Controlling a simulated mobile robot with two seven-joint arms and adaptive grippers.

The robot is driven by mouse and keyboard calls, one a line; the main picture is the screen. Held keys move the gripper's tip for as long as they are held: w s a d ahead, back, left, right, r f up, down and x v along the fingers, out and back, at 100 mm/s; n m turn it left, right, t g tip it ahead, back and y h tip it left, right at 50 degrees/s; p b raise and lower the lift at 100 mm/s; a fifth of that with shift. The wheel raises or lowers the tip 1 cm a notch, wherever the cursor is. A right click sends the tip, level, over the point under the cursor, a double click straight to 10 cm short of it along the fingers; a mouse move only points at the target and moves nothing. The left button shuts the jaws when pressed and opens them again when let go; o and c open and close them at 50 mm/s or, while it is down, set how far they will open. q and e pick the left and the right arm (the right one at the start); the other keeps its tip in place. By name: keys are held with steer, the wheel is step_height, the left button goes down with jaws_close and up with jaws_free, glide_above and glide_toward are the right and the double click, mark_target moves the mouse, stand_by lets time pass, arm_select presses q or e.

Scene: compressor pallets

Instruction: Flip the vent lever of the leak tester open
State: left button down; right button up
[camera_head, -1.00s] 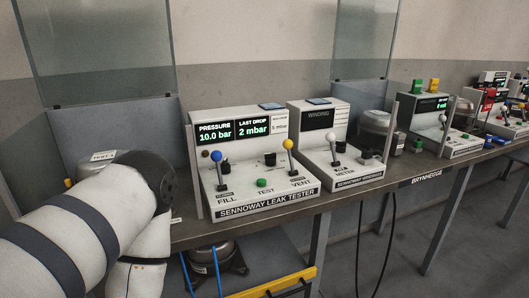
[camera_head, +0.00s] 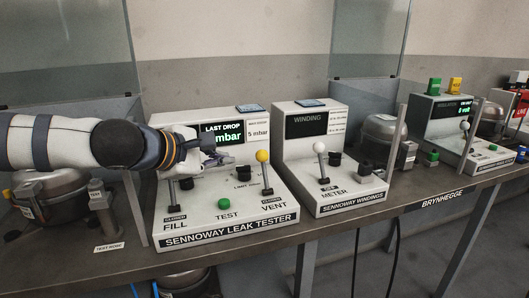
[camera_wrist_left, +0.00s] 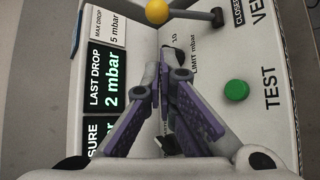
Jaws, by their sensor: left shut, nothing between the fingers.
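The leak tester (camera_head: 230,238) is a white sloped console with a display showing "LAST DROP". Its vent lever has a yellow ball knob (camera_head: 262,156) on a dark stem above the labels CLOSED and VENT. The knob also shows at the top of the wrist view (camera_wrist_left: 157,11), its stem running right. My left gripper (camera_head: 226,160) is shut and empty, over the panel left of the knob and apart from it. In the wrist view its purple-sided fingers (camera_wrist_left: 166,66) meet below the knob. My left arm hides part of the display and the top of the FILL lever.
A green TEST button (camera_head: 224,203) and a dark limit dial lie near the vent lever. The winding tester (camera_head: 335,195) with a white-knobbed lever stands close on the right. A compressor (camera_head: 45,200) sits at left under my arm. Glass screens stand behind.

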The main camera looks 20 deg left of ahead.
mark_target(264, 171)
arm_select(q)
steer(key=shift+s+a+r, duration=0.1)
steer(key=shift+s+r, duration=0.05)
steer(key=shift+r, duration=0.3)
arm_select(e)
steer(key=shift+r, duration=0.1)
steer(key=shift+s, duration=0.15)
arm_select(q)
steer(key=b+x, duration=0.2)
steer(key=x, duration=0.7)
steer(key=shift+f, duration=0.15)
steer(key=shift+w+b, duration=0.3)
steer(key=shift+w, duration=0.15)
arm_select(e)
steer(key=shift+g, duration=0.5)
steer(key=s+f, duration=0.2)
steer(key=f, duration=0.1)
steer(key=shift+s, duration=0.3)
steer(key=shift+s+f, duration=0.1)
arm_select(q)
steer(key=shift+s+d, duration=0.2)
steer(key=shift+d, duration=0.05)
arm_select(e)
steer(key=shift+s+f, duration=0.2)
steer(key=shift+s, duration=0.45)
